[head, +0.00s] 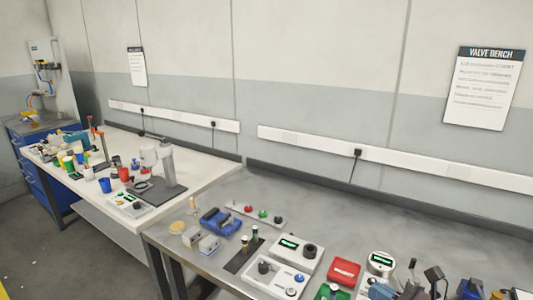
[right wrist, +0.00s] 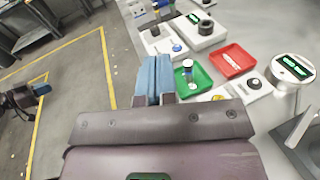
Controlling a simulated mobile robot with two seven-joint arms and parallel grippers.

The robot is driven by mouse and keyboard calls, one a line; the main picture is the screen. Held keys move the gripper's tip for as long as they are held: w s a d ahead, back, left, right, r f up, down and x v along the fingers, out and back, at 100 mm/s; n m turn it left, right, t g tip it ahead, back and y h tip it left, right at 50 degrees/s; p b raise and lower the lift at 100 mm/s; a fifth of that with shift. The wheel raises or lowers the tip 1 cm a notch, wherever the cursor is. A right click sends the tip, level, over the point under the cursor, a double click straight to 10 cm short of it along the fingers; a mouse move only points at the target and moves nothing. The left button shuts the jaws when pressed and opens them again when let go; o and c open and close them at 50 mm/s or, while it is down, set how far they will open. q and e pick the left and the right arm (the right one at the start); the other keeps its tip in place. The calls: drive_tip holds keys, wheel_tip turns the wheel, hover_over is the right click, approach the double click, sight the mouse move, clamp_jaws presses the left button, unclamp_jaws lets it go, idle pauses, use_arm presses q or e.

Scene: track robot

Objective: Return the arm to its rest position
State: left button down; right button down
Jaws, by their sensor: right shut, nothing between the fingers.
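My right gripper (right wrist: 153,78) has blue fingers, which lie together with nothing between them in the right wrist view. They point away from the camera, near the bench's front edge and just left of a green tray (right wrist: 193,78). Most of my right arm is out of that view. A dark part with a blue tip, which looks like my left gripper (right wrist: 40,89), shows at the left edge of the right wrist view; its jaws cannot be made out.
The grey metal bench (head: 345,225) holds a red tray (head: 343,271), a round gauge (head: 381,262), grey boxes with displays (head: 292,251) and a blue fixture (head: 219,221). A white bench (head: 215,178) stands to the left. Open floor (right wrist: 70,110) lies beside the bench.

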drive_tip(key=s+d+m+t+h, duration=0.1)
drive_tip(key=s+d+m+h, duration=0.3)
drive_tip(key=m, duration=0.6)
drive_tip(key=s+d+m+t+h, duration=0.1)
drive_tip(key=d+m+h, duration=0.1)
drive_tip(key=m+h, duration=0.6)
drive_tip(key=s+d+m+h, duration=0.2)
drive_tip(key=d+m+h, duration=0.1)
drive_tip(key=m, duration=0.9)
drive_tip(key=s+a+f+m+g+y, duration=0.1)
drive_tip(key=s+a+f+m+g, duration=0.1)
drive_tip(key=s+f+m+g, duration=0.3)
drive_tip(key=s+a+f+m+g+y, duration=0.1)
drive_tip(key=s+m+g, duration=0.25)
drive_tip(key=s, duration=0.35)
drive_tip(key=s+a+f+m+g+y, duration=0.1)
drive_tip(key=s+a+f+m+g, duration=0.15)
drive_tip(key=s+m, duration=0.3)
drive_tip(key=w+f+n+t+y, duration=0.1)
drive_tip(key=w+f+t, duration=0.6)
drive_tip(key=f, duration=0.4)
drive_tip(key=shift+n, duration=0.4)
drive_tip(key=shift+w+d+f, duration=0.1)
